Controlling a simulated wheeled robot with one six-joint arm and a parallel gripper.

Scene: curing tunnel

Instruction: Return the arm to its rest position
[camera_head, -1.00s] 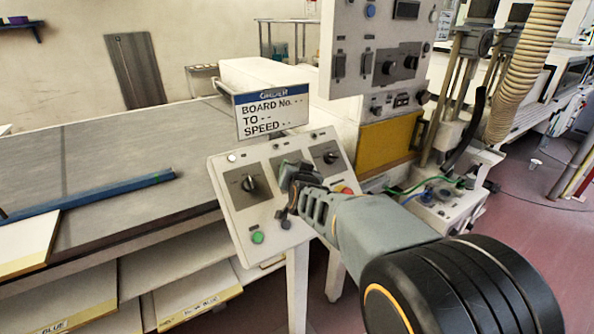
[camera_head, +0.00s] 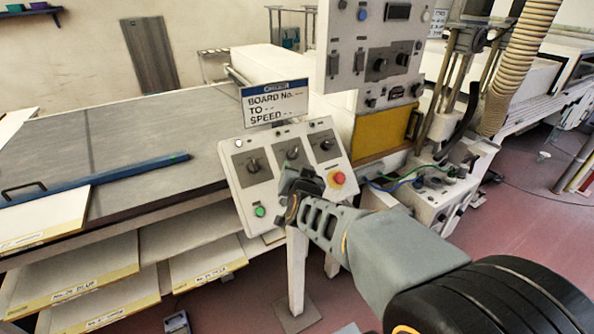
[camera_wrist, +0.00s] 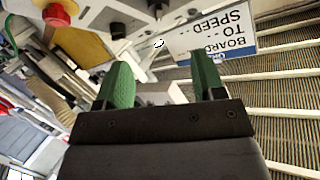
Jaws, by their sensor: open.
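My gripper (camera_head: 297,184) is in front of the lower part of a slanted white control panel (camera_head: 233,172) in the head view. The panel carries several black knobs, a green button (camera_head: 260,212) and a red button (camera_head: 337,178). In the wrist view my gripper (camera_wrist: 163,85) shows two green fingers spread apart with nothing between them. The head view does not clearly show whether the fingertips touch the panel. My grey arm reaches up from the lower right.
A grey table (camera_head: 120,135) with a blue bar (camera_head: 95,181) lies to the left, with boards on shelves below. A taller cabinet (camera_head: 345,45) stands behind. Red floor (camera_head: 540,215) is open at the right.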

